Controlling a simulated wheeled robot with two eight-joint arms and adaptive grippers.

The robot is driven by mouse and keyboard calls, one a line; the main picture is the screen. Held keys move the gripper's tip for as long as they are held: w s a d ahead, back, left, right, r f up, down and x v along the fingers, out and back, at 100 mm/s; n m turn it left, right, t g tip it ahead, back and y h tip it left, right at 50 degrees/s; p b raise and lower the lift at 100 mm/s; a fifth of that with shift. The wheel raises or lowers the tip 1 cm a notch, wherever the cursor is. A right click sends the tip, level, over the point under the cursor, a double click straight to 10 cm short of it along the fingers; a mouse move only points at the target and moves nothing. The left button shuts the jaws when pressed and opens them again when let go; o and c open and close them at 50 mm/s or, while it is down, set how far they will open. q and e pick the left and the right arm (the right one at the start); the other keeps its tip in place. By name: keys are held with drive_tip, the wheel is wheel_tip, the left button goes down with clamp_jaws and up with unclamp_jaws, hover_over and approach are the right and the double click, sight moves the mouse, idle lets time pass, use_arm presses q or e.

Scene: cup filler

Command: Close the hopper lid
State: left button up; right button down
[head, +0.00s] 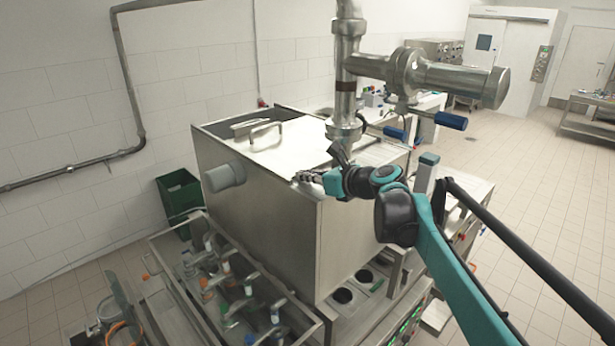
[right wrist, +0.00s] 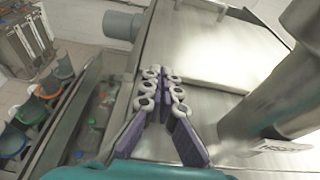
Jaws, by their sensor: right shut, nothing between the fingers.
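The hopper (head: 255,215) is a large steel box in the middle of the head view. Its flat steel lid (head: 285,150) lies over the top and carries a bar handle (head: 265,130) near the far left edge. A dark gap shows at the hopper's back left corner beyond the lid. In the right wrist view the lid (right wrist: 215,50) is a pale plate, with its handle (right wrist: 205,8) at the top edge. My right gripper (head: 300,177) is shut and empty, over the hopper's near top edge, short of the lid; contact cannot be told. My left gripper is not in view.
A vertical steel pipe (head: 347,80) with a blue-handled valve (head: 452,120) rises right behind my right gripper. A grey cylinder (head: 225,177) juts from the hopper's left side. A green crate (head: 180,195) sits left.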

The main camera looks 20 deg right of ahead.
sight(249, 148)
drive_tip(key=w+a, duration=0.3)
drive_tip(key=w, duration=0.4)
drive_tip(key=w+a+p, duration=0.1)
drive_tip(key=w+a, duration=0.2)
drive_tip(key=w, duration=0.4)
drive_tip(key=w+a, duration=0.3)
drive_tip(key=w, duration=0.5)
drive_tip(key=shift+p, duration=0.4)
drive_tip(key=shift+d+f, duration=0.1)
